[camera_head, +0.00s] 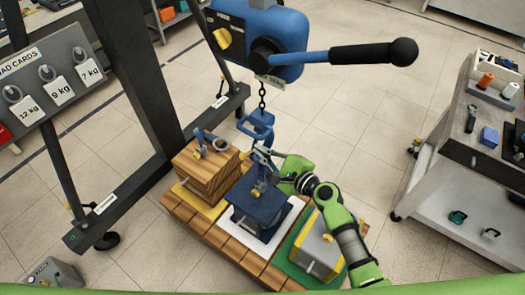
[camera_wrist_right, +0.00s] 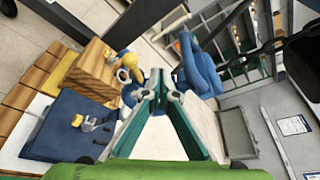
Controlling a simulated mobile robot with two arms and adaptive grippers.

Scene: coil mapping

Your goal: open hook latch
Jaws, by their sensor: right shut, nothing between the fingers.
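A blue hook (camera_head: 257,128) hangs on a chain below the blue hoist (camera_head: 270,35). The hook also shows in the right wrist view (camera_wrist_right: 198,68), to the right of the fingertips. Its latch is too small to make out. My right gripper (camera_head: 259,155) is shut and empty, just below the hook in the head view. In the right wrist view its green fingers (camera_wrist_right: 160,82) meet at their tips. I cannot tell whether they touch the hook. My left gripper is not in view.
Below, a wooden pallet (camera_head: 213,236) carries a wooden crate (camera_head: 207,170), a dark blue load (camera_head: 259,205) and a grey load with yellow edges (camera_head: 318,246). A dark stand post (camera_head: 135,75) rises at left. A grey cart (camera_head: 452,165) stands at right, with open floor between.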

